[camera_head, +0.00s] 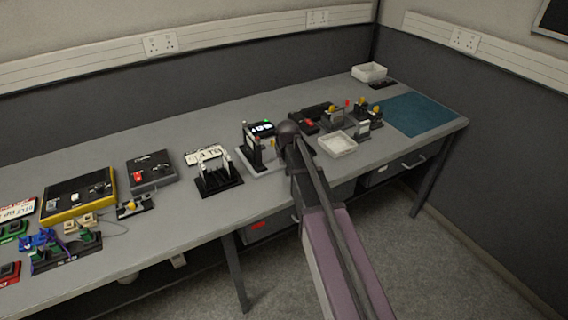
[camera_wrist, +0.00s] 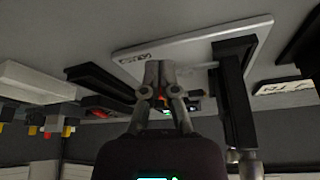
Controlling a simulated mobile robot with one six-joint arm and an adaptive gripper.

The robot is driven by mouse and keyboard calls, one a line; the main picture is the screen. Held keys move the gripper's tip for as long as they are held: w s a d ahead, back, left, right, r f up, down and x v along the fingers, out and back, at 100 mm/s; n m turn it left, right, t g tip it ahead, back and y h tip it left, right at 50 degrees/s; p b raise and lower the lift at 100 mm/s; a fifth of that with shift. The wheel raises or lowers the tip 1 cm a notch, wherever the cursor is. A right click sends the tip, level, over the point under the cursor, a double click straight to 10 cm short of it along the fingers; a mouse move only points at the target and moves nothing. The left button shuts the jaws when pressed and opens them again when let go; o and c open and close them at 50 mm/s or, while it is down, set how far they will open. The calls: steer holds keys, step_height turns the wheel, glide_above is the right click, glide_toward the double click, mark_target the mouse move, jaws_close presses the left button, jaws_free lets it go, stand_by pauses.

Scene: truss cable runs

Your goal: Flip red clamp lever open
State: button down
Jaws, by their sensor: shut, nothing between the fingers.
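My gripper (camera_wrist: 158,72) shows in the wrist view with its fingertips together and nothing held. It is in front of a pale plate (camera_wrist: 195,35) bearing a black upright frame (camera_wrist: 235,100). A small orange-red piece (camera_wrist: 163,97) shows between the finger links; I cannot tell whether it is the red clamp lever, or whether it touches a finger. In the head view the plate (camera_head: 262,168) and its black upright (camera_head: 251,149) are on the bench just left of my arm. My arm covers the fingers and part of this fixture there.
A black rack (camera_head: 218,180) stands left of the fixture. A white tray (camera_head: 338,144) and a black box with a red part (camera_head: 307,122) are to the right. A white bin (camera_head: 369,72) is at the back. The blue mat (camera_head: 415,114) is clear.

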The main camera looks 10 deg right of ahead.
steer(key=shift+w, duration=1.7)
steer(key=shift+a, duration=0.25)
